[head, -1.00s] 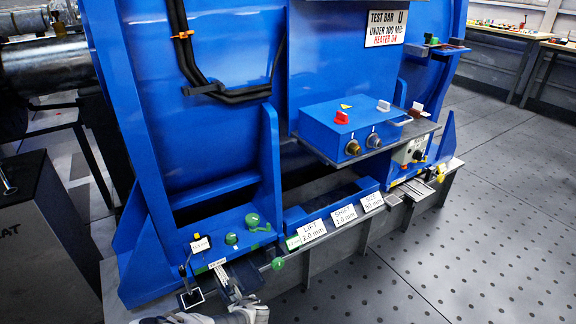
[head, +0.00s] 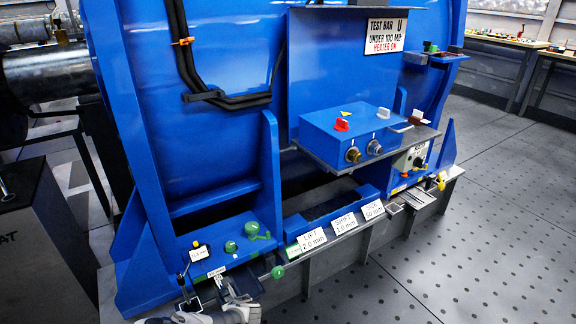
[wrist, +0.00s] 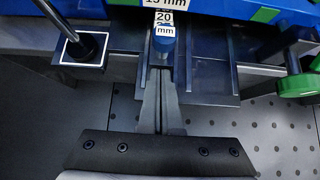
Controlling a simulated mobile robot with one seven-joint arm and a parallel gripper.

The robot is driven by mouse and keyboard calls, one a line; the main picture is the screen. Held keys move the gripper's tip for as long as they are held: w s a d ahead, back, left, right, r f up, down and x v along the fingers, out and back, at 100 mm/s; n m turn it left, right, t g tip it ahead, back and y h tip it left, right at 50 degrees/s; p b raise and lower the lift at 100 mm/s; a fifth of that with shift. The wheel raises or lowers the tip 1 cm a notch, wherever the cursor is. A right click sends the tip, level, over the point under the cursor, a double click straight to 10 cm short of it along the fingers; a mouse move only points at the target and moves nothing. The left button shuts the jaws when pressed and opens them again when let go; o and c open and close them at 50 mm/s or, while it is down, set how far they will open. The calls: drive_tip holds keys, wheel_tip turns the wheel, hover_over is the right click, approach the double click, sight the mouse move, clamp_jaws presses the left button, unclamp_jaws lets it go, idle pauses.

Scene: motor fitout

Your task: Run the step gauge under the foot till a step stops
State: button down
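The step gauge (wrist: 164,31) shows in the wrist view as a narrow piece with a blue rounded end and white tags reading "20" and "mm". My gripper (wrist: 161,72) has its two grey fingers close together at the blue end, and they look shut on it. The gauge points away from me, between dark rails, toward the blue machine base. A "15 mm" tag (wrist: 165,2) is cut by the top edge. In the head view my gripper (head: 232,298) is low, at the front left corner of the blue machine (head: 225,150). The foot and the gauge's far end are hidden.
A green knob (wrist: 298,86) is to the right. Tags for lift (head: 312,240), shift (head: 343,223) and size (head: 373,210) line the front ledge. The perforated floor (head: 480,250) is clear at the right.

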sight(225, 291)
drive_tip(key=shift+w+a, duration=0.5)
drive_tip(key=shift+w, duration=0.35)
drive_tip(key=shift+w+a, duration=0.5)
drive_tip(key=shift+w, duration=0.35)
drive_tip(key=shift+s, duration=0.1)
drive_tip(key=shift+s+d+p, duration=0.3)
drive_tip(key=shift+s+d, duration=0.25)
drive_tip(key=shift+s, duration=0.25)
drive_tip(key=shift+s+d+p, duration=0.3)
drive_tip(key=shift+s+d, duration=0.2)
drive_tip(key=shift+s, duration=0.3)
drive_tip(key=w+r+p+v, duration=0.1)
drive_tip(key=p+v, duration=0.4)
drive_tip(key=v, duration=0.2)
drive_tip(key=shift+a+p, duration=0.3)
drive_tip(key=shift+p, duration=0.1)
drive_tip(key=shift+r, duration=0.1)
